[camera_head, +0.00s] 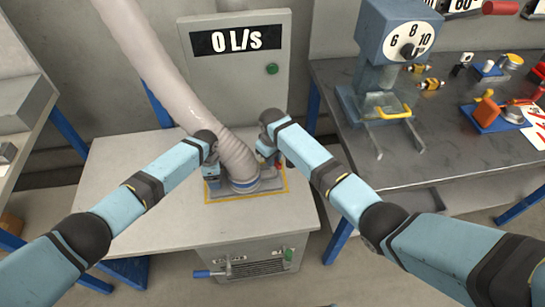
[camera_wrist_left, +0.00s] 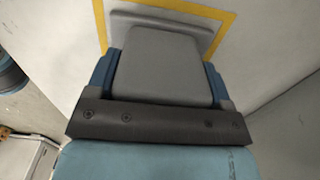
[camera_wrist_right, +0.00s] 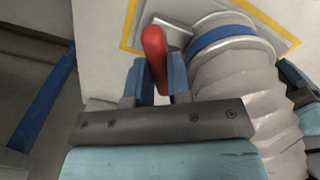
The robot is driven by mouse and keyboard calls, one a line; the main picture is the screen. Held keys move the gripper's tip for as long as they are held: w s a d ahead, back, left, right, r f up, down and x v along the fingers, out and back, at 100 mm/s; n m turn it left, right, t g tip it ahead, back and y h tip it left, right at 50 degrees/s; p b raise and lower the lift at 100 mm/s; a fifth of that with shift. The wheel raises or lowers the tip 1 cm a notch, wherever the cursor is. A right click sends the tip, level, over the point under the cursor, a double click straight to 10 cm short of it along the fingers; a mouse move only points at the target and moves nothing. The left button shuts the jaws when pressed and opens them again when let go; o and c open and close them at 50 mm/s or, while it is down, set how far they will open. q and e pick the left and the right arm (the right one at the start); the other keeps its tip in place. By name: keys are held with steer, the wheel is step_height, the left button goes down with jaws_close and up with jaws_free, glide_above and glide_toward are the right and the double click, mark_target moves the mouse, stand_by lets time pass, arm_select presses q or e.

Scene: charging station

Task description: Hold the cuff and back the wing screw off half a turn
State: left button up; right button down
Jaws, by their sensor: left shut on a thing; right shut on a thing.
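The ribbed pale hose (camera_head: 228,150) ends in a blue cuff (camera_head: 245,187) on a grey base plate (camera_head: 268,184) on the bench. My left gripper (camera_head: 212,178) is left of the hose foot. In the left wrist view its blue fingers are shut on a grey block-like part (camera_wrist_left: 165,65), and I cannot tell how it joins the cuff. My right gripper (camera_head: 270,157) is on the hose's right side. In the right wrist view it is shut on the red wing screw (camera_wrist_right: 154,50), beside the blue cuff (camera_wrist_right: 222,38). The screw's lower part is hidden.
A yellow outline (camera_head: 233,200) frames the base plate. At right, a dark bench (camera_head: 440,150) carries a dial stand (camera_head: 390,50) and several small fittings. The light bench's front (camera_head: 160,215) is clear.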

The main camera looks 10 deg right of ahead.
steer(key=shift+n, duration=1.1)
steer(key=c, duration=1)
jaws_free()
steer(key=shift+c, duration=0.2)
step_height(320, 180, up, 12)
